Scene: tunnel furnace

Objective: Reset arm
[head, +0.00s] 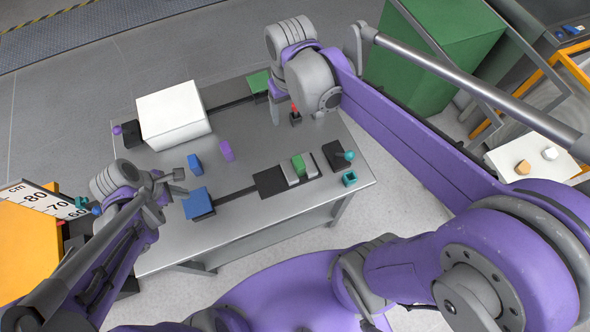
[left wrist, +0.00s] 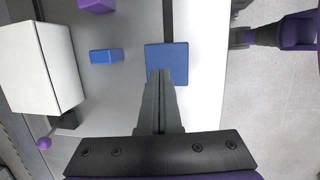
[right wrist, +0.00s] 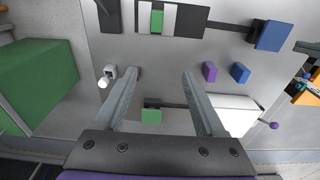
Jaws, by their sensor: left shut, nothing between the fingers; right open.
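My left gripper (head: 178,175) hovers over the left front part of the grey table (head: 255,145). In the left wrist view its fingers (left wrist: 165,75) are shut together with nothing between them, overlapping the view of a blue square block (left wrist: 175,55). My right arm reaches across from the right to the table's back right. In the right wrist view my right gripper (right wrist: 161,74) has its fingers spread, with bare table and a green block (right wrist: 151,116) showing between them. In the head view the right fingers are mostly hidden by the wrist.
A green cabinet (head: 430,50) stands behind.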

